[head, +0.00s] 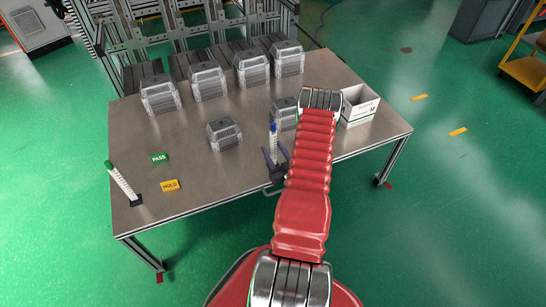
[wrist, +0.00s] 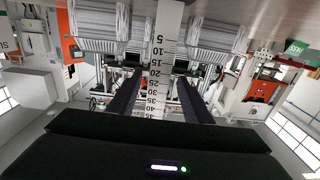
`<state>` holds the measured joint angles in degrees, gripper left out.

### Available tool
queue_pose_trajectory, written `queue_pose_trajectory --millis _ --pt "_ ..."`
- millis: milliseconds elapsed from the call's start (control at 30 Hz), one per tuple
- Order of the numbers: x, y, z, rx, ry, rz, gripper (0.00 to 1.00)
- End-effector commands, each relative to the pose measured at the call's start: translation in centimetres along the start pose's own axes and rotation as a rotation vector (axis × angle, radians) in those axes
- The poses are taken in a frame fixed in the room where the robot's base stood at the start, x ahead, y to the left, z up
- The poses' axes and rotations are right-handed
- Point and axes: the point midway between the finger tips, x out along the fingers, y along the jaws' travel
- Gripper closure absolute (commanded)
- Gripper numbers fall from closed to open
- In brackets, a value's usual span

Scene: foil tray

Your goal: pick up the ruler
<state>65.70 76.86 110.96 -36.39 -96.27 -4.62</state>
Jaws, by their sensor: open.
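A white ruler (head: 273,140) with a blue top stands upright near the table's front edge in the head view. In the wrist view the ruler (wrist: 163,60) runs down the middle, with black marks from 5 to about 45. My gripper (head: 276,152) is open, with its dark fingers on either side of the ruler. In the wrist view the fingers (wrist: 158,90) also flank it, and I cannot tell whether either touches it. The ruler's lower end is hidden by the gripper in the head view.
Several grey ribbed housings (head: 208,80) stand on the table (head: 230,180), some close behind the ruler. A white box (head: 358,106) is at the right. A second white, green-topped upright piece (head: 122,183) stands at the left, near green PASS (head: 159,158) and yellow HOLD (head: 170,185) signs.

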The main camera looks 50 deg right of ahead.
Motion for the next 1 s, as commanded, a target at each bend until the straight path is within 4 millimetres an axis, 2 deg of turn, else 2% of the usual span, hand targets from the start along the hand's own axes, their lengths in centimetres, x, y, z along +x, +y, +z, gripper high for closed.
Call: queue_pose_trajectory --millis 300,400,967,1000 --pt "4.0 0.1 0.0 -0.002 0.002 -0.002 0.55" --pt "4.6 0.1 0.0 0.000 0.001 -0.002 0.55" --pt "4.7 0.1 0.0 0.000 0.001 -0.002 0.55" --pt "4.7 0.1 0.0 0.000 0.001 -0.002 0.57"
